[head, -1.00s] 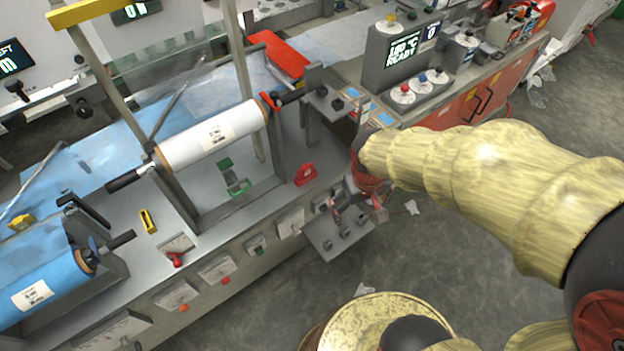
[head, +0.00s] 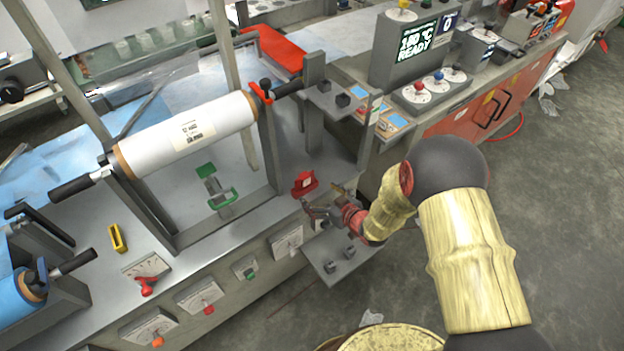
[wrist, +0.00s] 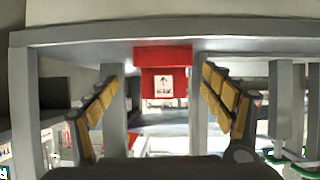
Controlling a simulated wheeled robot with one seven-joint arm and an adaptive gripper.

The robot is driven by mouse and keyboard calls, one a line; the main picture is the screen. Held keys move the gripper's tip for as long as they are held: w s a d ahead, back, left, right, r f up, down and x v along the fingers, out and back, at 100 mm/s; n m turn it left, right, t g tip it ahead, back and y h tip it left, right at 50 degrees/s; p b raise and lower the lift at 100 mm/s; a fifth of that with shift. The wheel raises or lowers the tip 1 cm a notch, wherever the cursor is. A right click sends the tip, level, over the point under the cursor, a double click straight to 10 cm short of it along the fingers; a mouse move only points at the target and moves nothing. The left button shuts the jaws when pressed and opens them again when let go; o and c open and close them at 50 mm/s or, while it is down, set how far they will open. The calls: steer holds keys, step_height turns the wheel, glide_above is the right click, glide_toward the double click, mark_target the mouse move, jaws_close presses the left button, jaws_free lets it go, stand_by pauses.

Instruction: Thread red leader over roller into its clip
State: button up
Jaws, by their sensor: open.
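A small red piece (head: 304,183) sits near the front edge of the machine bed. In the wrist view a red tab (wrist: 163,72) with a white arrow label stands centred between my fingers; I cannot tell for sure that it is the same red piece. My gripper (head: 307,210) is open, just in front of the red piece and over the bed's edge. In the wrist view, gaps show between the tab and both fingers. A white film roller (head: 190,133) lies across its grey frame. A green clip-like part (head: 217,190) sits on the bed below it.
A small grey side shelf (head: 335,258) with knobs is just below my gripper. A grey upright post (head: 270,145) stands behind the red piece. A red sheet (head: 272,50) lies farther back. A yellow part (head: 117,238) lies at left. Floor on the right is open.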

mark_target(307, 182)
steer(key=a+r, duration=0.1)
steer(key=w+r+t+y, duration=0.1)
steer(key=shift+a+r, duration=0.3)
steer(key=shift+a, duration=0.05)
steer(key=b+x, duration=0.1)
steer(key=x, duration=0.2)
steer(key=b+x, duration=0.2)
steer(key=x, duration=0.1)
steer(key=shift+w+d+f, duration=0.1)
steer(key=shift+d+f, duration=0.05)
steer(key=shift+d, duration=0.05)
steer(key=shift+w+a+f, duration=0.1)
steer(key=shift+w+a, duration=0.2)
steer(key=shift+w, duration=0.15)
steer(key=shift+c, duration=0.2)
steer(key=c, duration=1.1)
steer(key=shift+c, duration=0.6)
